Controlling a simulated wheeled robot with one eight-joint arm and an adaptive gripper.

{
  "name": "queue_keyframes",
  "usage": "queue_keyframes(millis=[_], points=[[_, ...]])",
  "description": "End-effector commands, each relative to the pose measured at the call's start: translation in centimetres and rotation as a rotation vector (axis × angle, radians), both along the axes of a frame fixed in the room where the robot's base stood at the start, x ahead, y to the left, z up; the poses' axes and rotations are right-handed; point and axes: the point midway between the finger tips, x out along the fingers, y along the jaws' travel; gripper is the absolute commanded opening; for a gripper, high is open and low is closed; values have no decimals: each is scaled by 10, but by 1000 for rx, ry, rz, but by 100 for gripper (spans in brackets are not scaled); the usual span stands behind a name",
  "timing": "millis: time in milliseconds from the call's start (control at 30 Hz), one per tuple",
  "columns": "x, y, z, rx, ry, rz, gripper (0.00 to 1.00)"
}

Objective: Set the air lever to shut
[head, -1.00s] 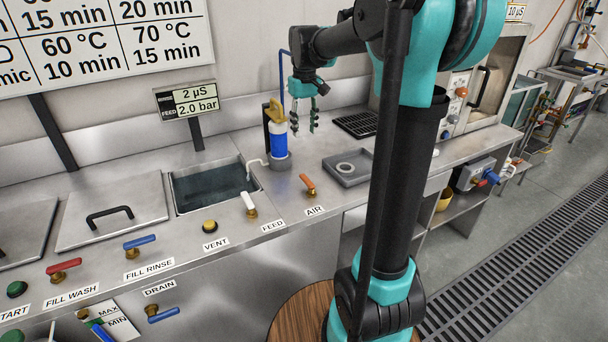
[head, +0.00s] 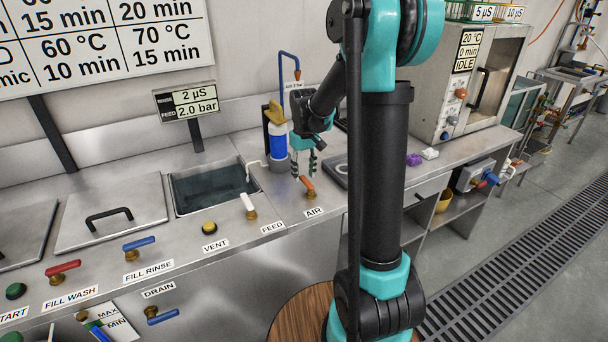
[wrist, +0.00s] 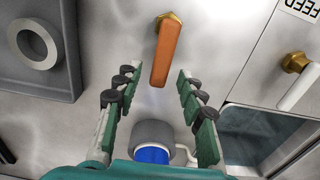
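The air lever has an orange handle (head: 307,184) on a brass base, behind the AIR label (head: 314,212) on the steel counter. In the wrist view the orange handle (wrist: 166,52) points from its brass pivot at the top down between the fingers. My gripper (head: 304,174) is open and points down just above and behind the lever. In the wrist view its two green fingers (wrist: 154,85) stand apart on either side of the handle's free end, with gaps on both sides. I cannot tell whether the fingertips are level with the handle.
The white feed lever (head: 248,203) stands to the left, by the open water basin (head: 213,186). A blue filter cartridge (head: 277,145) stands behind. A grey tray with a ring (wrist: 38,48) lies beside the lever.

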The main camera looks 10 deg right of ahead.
Motion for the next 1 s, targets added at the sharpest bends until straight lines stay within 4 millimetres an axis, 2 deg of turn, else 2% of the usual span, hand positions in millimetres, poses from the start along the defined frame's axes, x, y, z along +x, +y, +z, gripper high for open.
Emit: queue_keyframes(millis=[133, 400, 733, 1000], points=[[0, 0, -8, 0, 0, 0, 40], [0, 0, -9, 0, 0, 0, 40], [0, 0, -9, 0, 0, 0, 0], [0, 0, -9, 0, 0, 0, 0]])
